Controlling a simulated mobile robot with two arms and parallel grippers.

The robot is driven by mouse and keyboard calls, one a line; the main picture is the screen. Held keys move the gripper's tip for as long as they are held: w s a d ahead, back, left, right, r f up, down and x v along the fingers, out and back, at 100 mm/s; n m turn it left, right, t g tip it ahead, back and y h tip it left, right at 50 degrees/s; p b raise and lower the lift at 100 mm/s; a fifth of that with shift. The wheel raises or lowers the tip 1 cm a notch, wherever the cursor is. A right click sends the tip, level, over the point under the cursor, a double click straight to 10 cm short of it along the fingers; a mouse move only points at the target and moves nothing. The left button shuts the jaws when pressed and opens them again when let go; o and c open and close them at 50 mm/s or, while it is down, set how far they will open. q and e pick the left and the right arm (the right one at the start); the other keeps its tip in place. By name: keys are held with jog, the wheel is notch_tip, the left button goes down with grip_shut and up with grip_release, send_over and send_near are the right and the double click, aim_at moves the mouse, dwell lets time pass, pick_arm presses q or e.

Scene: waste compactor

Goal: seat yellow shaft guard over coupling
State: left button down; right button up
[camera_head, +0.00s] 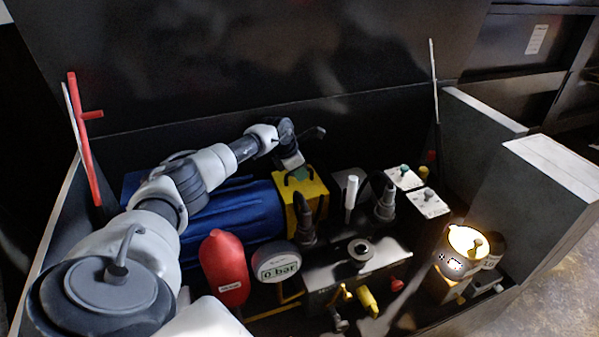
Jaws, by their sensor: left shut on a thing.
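The yellow shaft guard (316,196) is at the right end of the blue motor (240,214), near the middle of the view. It has a dark handle on top. My left arm reaches across above the motor. My left gripper (297,172) is shut on the guard at its top handle, coming down from behind. The coupling is hidden, so I cannot tell whether the guard sits fully down over it. My right gripper is not in view.
A red tank (223,268) and a pressure gauge reading 0 bar (277,267) stand in front of the motor. Dark fittings (383,203) and a white lever (351,196) stand right of the guard. A lit lamp (464,243) is at right. A dark wall closes the back.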

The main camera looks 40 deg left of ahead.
pick_arm(q)
jog(key=shift+w+r, duration=0.1)
jog(key=shift+r, duration=0.05)
jog(key=c, duration=1.1)
grip_release()
jog(key=shift+s+f, duration=0.2)
jog(key=shift+r, duration=0.35)
jog(key=p+v, duration=0.1)
jog(key=v, duration=0.9)
jog(key=shift+r, duration=0.2)
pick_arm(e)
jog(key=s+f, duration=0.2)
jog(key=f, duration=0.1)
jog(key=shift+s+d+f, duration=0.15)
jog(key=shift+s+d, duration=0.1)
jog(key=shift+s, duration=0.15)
